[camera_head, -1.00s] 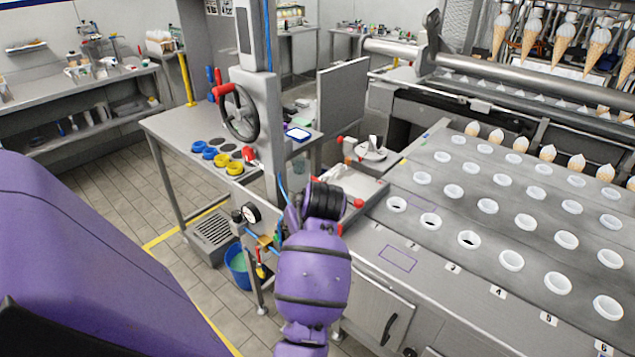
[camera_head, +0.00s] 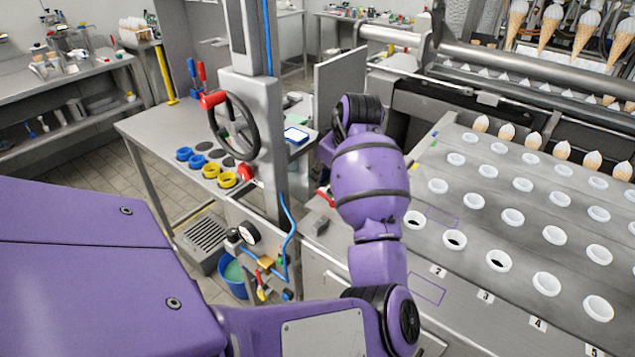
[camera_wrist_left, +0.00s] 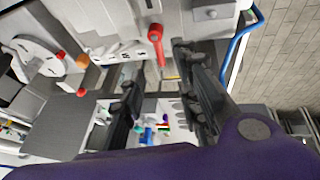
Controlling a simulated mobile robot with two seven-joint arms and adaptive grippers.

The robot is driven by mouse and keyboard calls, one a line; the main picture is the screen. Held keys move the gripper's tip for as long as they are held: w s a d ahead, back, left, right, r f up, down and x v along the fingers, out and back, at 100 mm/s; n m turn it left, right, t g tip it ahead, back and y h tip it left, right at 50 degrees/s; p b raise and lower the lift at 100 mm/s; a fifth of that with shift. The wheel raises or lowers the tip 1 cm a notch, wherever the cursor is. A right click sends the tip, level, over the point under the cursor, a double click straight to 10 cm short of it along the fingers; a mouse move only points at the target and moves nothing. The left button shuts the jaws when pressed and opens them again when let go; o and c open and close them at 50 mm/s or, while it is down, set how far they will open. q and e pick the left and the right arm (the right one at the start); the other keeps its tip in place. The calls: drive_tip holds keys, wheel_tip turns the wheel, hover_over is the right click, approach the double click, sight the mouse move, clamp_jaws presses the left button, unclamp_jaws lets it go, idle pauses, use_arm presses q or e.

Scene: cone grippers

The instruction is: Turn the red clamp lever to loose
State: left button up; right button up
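The red clamp lever (camera_head: 247,173) sits low on the front of the grey column, below the handwheel. It also shows in the left wrist view as a red lever (camera_wrist_left: 156,42) with a rounded end, beyond my fingertips. My left gripper (camera_wrist_left: 155,65) is open and empty. Its two dark fingers are apart, with the lever in line with the gap between them and no contact visible. In the head view my purple left arm hides the left gripper, to the right of the column. My right gripper is in neither view.
A handwheel (camera_head: 233,125) with a red grip is on the column. Blue and yellow rings (camera_head: 227,180) lie on the side table. A pressure gauge (camera_head: 248,234) and blue hose (camera_head: 289,220) are below. The perforated cone plate (camera_head: 520,215) fills the right.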

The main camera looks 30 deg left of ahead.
sight(323, 194)
use_arm(q)
drive_tip(key=x, duration=0.6)
drive_tip(key=shift+s+d, duration=0.1)
drive_tip(key=shift+a+f, duration=0.3)
drive_tip(key=shift+f, duration=0.3)
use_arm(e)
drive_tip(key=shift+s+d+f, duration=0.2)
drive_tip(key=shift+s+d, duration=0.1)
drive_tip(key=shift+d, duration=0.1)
